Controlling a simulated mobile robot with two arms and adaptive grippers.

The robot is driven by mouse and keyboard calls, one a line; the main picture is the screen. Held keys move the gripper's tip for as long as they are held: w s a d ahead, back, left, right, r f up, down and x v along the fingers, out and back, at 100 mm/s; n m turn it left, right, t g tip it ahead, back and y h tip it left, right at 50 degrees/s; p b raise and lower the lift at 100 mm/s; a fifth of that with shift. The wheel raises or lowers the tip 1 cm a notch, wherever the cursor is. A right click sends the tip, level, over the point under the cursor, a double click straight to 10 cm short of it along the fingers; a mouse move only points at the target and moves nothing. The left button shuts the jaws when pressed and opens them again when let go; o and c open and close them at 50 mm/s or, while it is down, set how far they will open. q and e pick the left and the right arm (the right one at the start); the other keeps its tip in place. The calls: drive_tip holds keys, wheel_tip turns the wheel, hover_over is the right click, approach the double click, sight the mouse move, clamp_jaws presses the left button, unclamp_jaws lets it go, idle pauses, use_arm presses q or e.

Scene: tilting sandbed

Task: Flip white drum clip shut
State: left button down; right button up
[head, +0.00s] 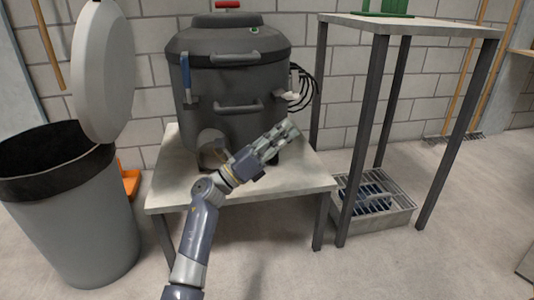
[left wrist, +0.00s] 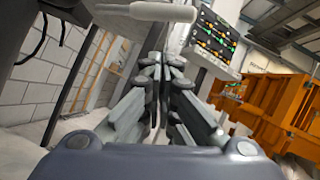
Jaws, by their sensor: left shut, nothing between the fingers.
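The dark grey drum (head: 236,85) stands on a low table, with its lid on. The white drum clip (head: 291,95) is at the drum's right side, and its pale lever juts outward from the wall. In the left wrist view a white rounded bar, seemingly this clip's lever (left wrist: 163,11), crosses the top, beyond the fingertips. My left gripper (head: 291,128) is shut and empty, in front of the drum's lower right, just below the white clip. Its fingers (left wrist: 158,65) also show together in the left wrist view. I see no clear contact with the clip. My right gripper is not in view.
A blue clip (head: 186,77) lies upright along the drum's left side. Black cables (head: 306,88) hang behind the white clip. A tall stand (head: 410,24) is close on the right, with a grey crate (head: 375,212) below. A grey bin (head: 70,215) stands left of the table (head: 165,195).

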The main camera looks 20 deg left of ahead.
sight(289, 96)
use_arm(q)
drive_tip(key=r, duration=0.1)
drive_tip(key=w+r+b, duration=0.1)
drive_tip(key=r, duration=0.1)
drive_tip(key=shift+w+a+r, duration=0.1)
drive_tip(key=shift+w+r, duration=0.1)
drive_tip(key=shift+r, duration=0.05)
